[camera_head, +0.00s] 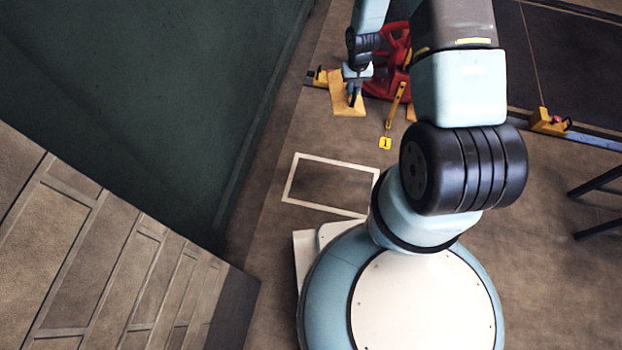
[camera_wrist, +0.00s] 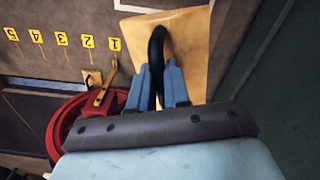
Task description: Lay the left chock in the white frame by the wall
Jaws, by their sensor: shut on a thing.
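The left chock (camera_head: 343,98) is a yellow wedge beside the left side of a red wheel (camera_head: 393,50). My gripper (camera_head: 354,88) is over the chock. In the wrist view the blue fingers of my gripper (camera_wrist: 157,82) are shut on the black loop handle of the chock (camera_wrist: 188,45). Whether the chock touches the floor I cannot tell. The white frame (camera_head: 293,178) is a white outline on the brown floor near the dark green wall (camera_head: 150,80), and its inside is empty. My arm hides a little of its right corner.
A yellow lever (camera_head: 396,103) with a tag marked 1 (camera_head: 385,143) lies beside the wheel. Several numbered tags show in the wrist view. A rail with a yellow stop (camera_head: 545,122) is at right. Dark legs (camera_head: 597,190) stand at far right. Floor between chock and frame is clear.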

